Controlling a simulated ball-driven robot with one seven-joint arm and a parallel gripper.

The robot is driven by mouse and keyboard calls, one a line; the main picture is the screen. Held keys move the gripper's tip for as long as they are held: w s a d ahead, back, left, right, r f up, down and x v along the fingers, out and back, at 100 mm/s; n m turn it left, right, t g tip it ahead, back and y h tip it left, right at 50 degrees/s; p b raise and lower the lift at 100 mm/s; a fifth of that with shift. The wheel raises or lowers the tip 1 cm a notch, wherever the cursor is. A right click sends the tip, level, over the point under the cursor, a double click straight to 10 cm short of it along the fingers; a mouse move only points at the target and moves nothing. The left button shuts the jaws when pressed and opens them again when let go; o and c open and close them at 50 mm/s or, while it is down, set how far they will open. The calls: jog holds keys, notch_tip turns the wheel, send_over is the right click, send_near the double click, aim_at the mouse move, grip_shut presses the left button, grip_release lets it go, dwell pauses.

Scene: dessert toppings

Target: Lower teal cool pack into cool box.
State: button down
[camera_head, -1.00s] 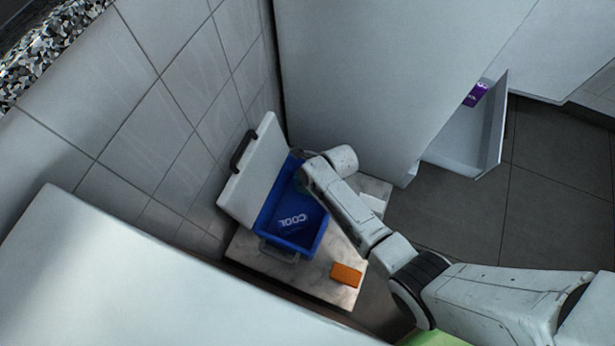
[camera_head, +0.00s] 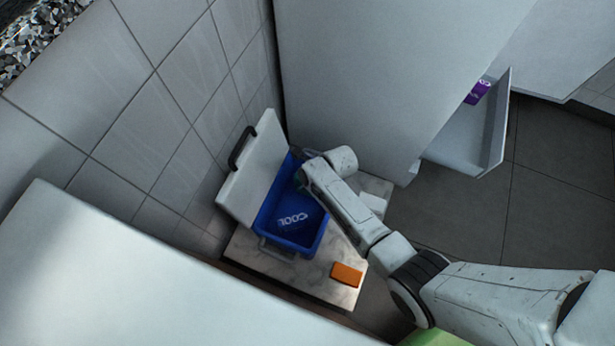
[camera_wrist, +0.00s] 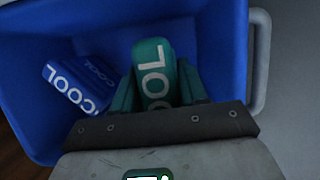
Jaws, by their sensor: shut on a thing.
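The teal cool pack (camera_wrist: 154,62) stands on end between the two fingers of my gripper (camera_wrist: 158,84) in the wrist view, which is shut on it. Pale lettering shows on its face. The blue cool box (camera_head: 312,238) is open, with its white lid (camera_head: 254,170) tilted back toward the wall. My gripper and the teal pack are over or inside the box's far end. I cannot tell whether the pack touches the floor of the box. In the head view my wrist hides most of the gripper and pack.
A blue pack marked COOL (camera_wrist: 76,84) lies inside the box, left of the teal pack in the wrist view. An orange block (camera_head: 346,274) lies on the marble top (camera_head: 325,287) beside the box. A purple item (camera_head: 477,92) sits in an open white compartment at right.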

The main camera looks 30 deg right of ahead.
jog(key=shift+f+b, duration=1.9)
jog(key=shift+f, duration=0.6)
dwell(1.3)
jog(key=c, duration=0.5)
grip_release()
jog(key=p+v, duration=0.6)
jog(key=v, duration=0.4)
jog(key=shift+r, duration=0.4)
jog(key=shift+s+d, duration=0.1)
